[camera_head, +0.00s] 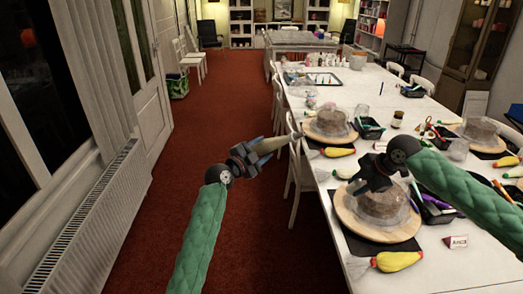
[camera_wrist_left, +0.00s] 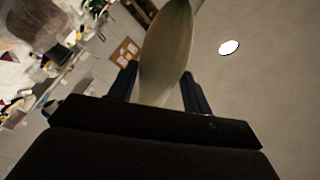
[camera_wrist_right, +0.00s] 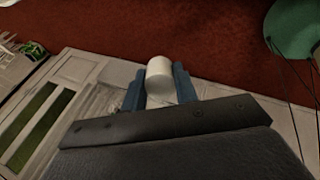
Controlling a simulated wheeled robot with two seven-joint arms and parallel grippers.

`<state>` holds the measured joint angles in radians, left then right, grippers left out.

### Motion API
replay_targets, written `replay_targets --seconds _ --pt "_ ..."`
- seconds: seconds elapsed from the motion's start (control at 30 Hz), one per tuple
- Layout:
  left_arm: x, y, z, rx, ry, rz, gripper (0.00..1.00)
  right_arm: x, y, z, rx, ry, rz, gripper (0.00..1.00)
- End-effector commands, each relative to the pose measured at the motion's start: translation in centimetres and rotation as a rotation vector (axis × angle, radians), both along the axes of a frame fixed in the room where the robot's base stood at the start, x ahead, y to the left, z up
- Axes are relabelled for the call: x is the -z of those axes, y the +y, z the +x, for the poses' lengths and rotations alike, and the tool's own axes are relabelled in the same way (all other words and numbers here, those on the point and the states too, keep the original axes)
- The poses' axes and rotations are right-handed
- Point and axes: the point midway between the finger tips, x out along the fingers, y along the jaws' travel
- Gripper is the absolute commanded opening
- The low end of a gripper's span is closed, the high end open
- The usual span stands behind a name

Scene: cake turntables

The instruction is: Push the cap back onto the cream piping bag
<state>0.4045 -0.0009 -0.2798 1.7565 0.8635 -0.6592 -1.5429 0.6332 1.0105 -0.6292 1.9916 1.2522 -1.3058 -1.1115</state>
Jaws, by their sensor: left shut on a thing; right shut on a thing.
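The cream piping bag (camera_head: 274,144) is a pale, tapered bag. My left gripper (camera_head: 247,153) is shut on its near end and holds it over the aisle, with its narrow end pointing right towards the table. In the left wrist view the bag (camera_wrist_left: 165,50) stands between the two fingers. My right gripper (camera_head: 362,184) is shut on a small white cap, over the near cake stand. In the right wrist view the cap (camera_wrist_right: 160,78) is a short white cylinder between the fingertips. The bag and cap are apart, with a clear gap between them.
A long white table (camera_head: 295,180) runs along the right. A turntable (camera_head: 350,228) with a covered cake stands under my right gripper. Yellow piping bags (camera_head: 397,262) and tool trays lie around. White chairs (camera_head: 297,190) line the table's left edge. The red-carpeted aisle (camera_head: 225,110) is open.

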Motion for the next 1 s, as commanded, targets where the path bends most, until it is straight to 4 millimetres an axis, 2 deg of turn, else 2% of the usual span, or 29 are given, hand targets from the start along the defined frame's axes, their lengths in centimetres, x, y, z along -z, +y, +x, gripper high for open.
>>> replay_targets --seconds 1.0 --pt "-0.1 0.0 0.0 0.0 -0.001 -0.001 0.38 -18.6 8.6 0.8 -0.05 -0.27 0.277 0.1"
